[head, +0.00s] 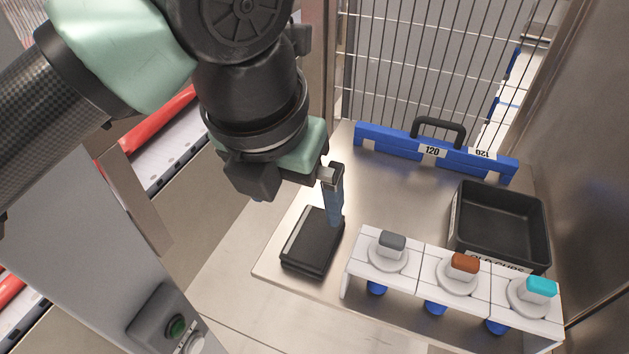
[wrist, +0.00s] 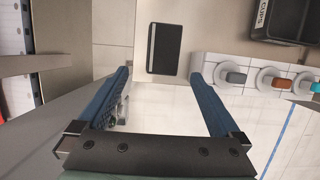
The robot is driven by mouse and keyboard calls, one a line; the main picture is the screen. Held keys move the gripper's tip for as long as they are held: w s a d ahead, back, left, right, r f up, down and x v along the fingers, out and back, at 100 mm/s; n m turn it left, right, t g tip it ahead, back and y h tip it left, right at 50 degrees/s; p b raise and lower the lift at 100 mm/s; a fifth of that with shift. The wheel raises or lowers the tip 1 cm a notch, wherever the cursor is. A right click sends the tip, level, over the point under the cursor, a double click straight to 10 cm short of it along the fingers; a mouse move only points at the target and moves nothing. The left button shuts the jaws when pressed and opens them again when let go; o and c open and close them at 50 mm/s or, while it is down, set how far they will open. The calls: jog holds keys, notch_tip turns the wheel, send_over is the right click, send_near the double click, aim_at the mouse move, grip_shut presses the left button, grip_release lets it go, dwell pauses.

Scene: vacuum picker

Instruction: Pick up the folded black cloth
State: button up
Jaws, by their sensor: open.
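The folded black cloth (head: 313,240) lies flat on the steel table near its left edge, a dark rectangle with a pale stripe along its left side. It also shows in the wrist view (wrist: 165,49), beyond my fingertips. My gripper (head: 335,222) hangs over the cloth's right side in the head view, with one blue finger visible. In the wrist view my gripper (wrist: 160,72) has its two blue fingers spread wide, with nothing between them. The fingers look apart from the cloth; the exact height above it is unclear.
A white rack (head: 415,276) with grey, brown and cyan-topped cups stands right of the cloth. A black bin (head: 500,226) labelled for cups sits behind it. A blue bar with a black handle (head: 437,148) lies at the back, before a wire mesh (head: 432,65).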

send_over(313, 234)
jog(key=s+a, duration=0.1)
jog(key=s, duration=0.1)
notch_tip(313, 234, down, 5)
jog(key=shift+a+f, duration=0.15)
jog(key=x, duration=0.5)
jog(key=shift+w+d, duration=0.1)
jog(key=shift+d, duration=0.2)
jog(key=shift+w+f, duration=0.1)
jog(key=shift+f, duration=0.1)
jog(key=shift+f+b, duration=0.2)
jog(key=shift+b, duration=0.6)
jog(key=shift+c, duration=0.3)
jog(key=c, duration=1.1)
jog(key=shift+o, duration=0.2)
jog(key=shift+r, duration=0.15)
